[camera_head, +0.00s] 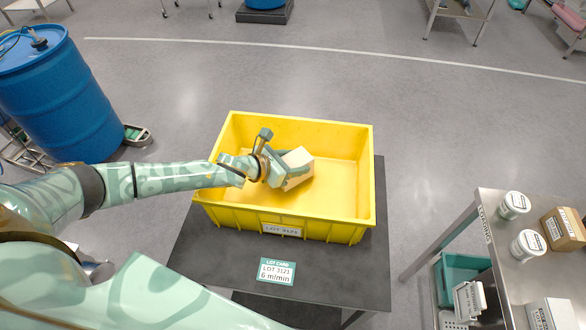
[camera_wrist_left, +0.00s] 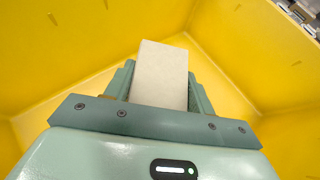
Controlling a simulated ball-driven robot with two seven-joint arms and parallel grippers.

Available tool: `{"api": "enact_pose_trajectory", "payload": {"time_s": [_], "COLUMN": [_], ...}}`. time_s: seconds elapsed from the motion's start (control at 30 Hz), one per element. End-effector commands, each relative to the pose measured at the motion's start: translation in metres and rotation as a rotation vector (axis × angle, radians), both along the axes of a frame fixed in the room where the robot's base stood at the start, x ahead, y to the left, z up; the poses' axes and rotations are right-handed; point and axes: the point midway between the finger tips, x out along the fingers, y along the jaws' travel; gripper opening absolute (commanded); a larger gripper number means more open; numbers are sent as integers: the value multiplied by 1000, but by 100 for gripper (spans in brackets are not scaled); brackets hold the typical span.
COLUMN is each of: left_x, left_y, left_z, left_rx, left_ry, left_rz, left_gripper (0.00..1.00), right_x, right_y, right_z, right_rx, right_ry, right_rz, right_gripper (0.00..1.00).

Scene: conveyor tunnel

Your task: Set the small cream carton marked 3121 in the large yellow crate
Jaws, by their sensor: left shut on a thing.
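A small cream carton (camera_head: 298,166) is held in my left gripper (camera_head: 284,174), inside the outline of the large yellow crate (camera_head: 295,122). In the left wrist view the carton (camera_wrist_left: 160,74) sits between the two fingers of the left gripper (camera_wrist_left: 160,92), with yellow crate walls (camera_wrist_left: 70,45) around it. No marking on the carton is readable. I cannot tell whether its underside touches the crate floor. The crate stands on a dark table and looks otherwise empty. My right gripper is not in view.
A lot card (camera_head: 276,271) lies on the dark table (camera_head: 205,262) in front of the crate. A steel bench (camera_head: 505,262) with white tubs (camera_head: 527,245) and boxes stands at the right. A blue drum (camera_head: 60,95) stands at the left.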

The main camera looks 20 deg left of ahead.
Motion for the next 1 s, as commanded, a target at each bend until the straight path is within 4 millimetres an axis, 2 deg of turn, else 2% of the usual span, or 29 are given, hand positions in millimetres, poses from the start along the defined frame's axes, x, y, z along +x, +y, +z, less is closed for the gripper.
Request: {"api": "enact_pose_trajectory", "payload": {"time_s": [0.03, 0.1, 0.47, 0.5, 0.53, 0.57, 0.87, 1.0], "left_x": [0, 0, 0, 0, 0, 0, 0, -14], "left_y": [-1, 0, 0, 0, 0, 0, 0, 9], "left_z": [-13, -20, -23, -22, -22, -22, -18, -10], "left_rx": [-3, -2, -1, 0, 0, 0, -1, 2], "left_ry": [3, 4, 0, 1, 1, 1, 0, 2], "left_rz": [1, 2, 0, 0, 0, 0, 0, 0], "left_gripper": [13, 13, 13, 65, 74, 76, 76, 76], "right_x": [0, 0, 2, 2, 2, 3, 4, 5], "right_y": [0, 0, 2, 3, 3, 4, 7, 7], "right_z": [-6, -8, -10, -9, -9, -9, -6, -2], "right_rx": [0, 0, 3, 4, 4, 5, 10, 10], "right_ry": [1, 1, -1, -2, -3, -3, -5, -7], "right_rz": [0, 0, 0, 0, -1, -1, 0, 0], "right_gripper": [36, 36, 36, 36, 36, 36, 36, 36]}}
